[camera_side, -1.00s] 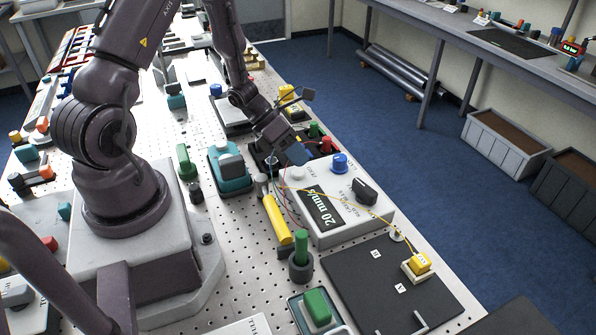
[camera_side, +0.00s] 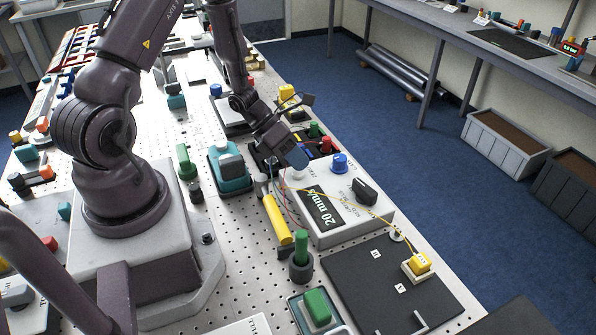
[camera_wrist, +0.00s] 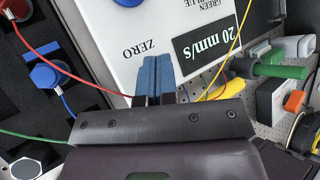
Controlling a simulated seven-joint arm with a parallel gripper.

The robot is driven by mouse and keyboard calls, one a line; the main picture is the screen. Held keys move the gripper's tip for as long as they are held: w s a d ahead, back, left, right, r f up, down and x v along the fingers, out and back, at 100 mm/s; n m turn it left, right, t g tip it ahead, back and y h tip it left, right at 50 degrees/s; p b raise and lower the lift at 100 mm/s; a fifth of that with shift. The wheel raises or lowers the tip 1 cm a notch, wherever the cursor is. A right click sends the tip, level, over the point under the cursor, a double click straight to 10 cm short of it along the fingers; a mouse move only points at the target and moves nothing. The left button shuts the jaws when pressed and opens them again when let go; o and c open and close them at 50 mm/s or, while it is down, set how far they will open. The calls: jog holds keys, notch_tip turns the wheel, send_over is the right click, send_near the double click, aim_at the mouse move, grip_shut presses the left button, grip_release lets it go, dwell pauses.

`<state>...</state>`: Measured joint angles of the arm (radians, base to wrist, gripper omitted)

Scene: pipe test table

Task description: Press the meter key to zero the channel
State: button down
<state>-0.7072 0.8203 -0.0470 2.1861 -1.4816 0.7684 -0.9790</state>
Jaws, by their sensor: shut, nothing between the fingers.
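The meter (camera_side: 345,217) is a white box with a black "20 mm/s" display, a blue knob and a black knob on top. It also shows in the wrist view (camera_wrist: 112,42), with the printed word ZERO upside down. My gripper (camera_side: 299,159) is shut and empty, its blue fingertips over the far left end of the meter. In the wrist view the shut fingertips (camera_wrist: 155,62) are beside the word ZERO. The key is not clear in the wrist view; the fingers may hide it. I cannot tell whether the fingertips touch the meter.
A yellow cylinder (camera_side: 277,219) lies against the meter's left side. Thin coloured wires run around the meter, and a yellow one reaches a yellow block (camera_side: 420,262) on a black plate (camera_side: 380,290). A teal device (camera_side: 229,168) stands left of my gripper.

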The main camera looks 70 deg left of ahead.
jog(key=shift+f, duration=0.2)
dwell(0.5)
jog(key=shift+r, duration=0.8)
jog(key=shift+r, duration=2.5)
